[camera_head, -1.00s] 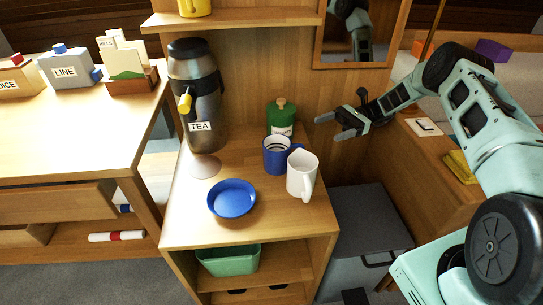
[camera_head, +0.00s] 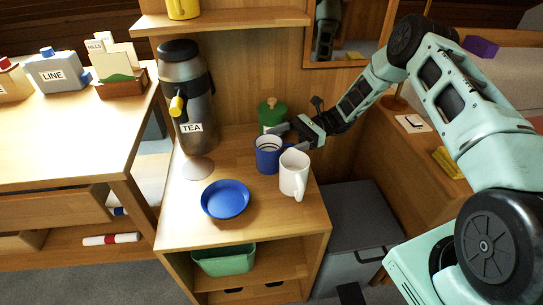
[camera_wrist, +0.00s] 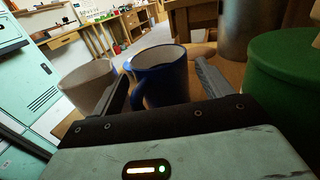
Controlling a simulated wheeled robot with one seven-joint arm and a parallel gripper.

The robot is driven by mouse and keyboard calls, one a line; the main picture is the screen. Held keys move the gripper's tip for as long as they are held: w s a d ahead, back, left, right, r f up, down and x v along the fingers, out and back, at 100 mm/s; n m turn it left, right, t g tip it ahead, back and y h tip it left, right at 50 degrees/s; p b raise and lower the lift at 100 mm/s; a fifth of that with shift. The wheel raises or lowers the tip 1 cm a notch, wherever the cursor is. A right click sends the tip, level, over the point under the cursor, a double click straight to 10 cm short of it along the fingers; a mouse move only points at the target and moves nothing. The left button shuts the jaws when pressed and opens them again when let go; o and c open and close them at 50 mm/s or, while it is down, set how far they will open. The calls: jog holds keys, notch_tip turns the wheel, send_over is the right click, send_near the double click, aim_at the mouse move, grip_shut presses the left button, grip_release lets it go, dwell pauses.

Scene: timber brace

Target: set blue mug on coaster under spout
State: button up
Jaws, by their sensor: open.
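The blue mug (camera_head: 268,156) stands upright on the wooden stand, right of the tea urn. In the wrist view the blue mug (camera_wrist: 160,78) shows between my two fingers, its handle toward the left finger. My gripper (camera_head: 281,134) is open, just behind and right of the mug's rim in the head view. I cannot tell whether a finger touches the mug. The tea urn (camera_head: 183,88), labelled TEA, has a yellow-handled spout (camera_head: 177,105) at its front. A pale round coaster (camera_head: 198,169) lies below the spout, with nothing on it.
A white mug (camera_head: 293,176) stands close to the blue mug's front right; it also shows in the wrist view (camera_wrist: 87,84). A green canister (camera_head: 271,112) stands behind. A blue dish (camera_head: 225,199) lies in front of the coaster. A shelf (camera_head: 225,20) is above.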

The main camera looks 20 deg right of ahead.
jog(key=a, duration=0.2)
jog(key=shift+s+a, duration=0.3)
jog(key=shift+a, duration=0.1)
jog(key=c, duration=0.8)
jog(key=shift+c, duration=0.3)
jog(key=shift+r, duration=0.2)
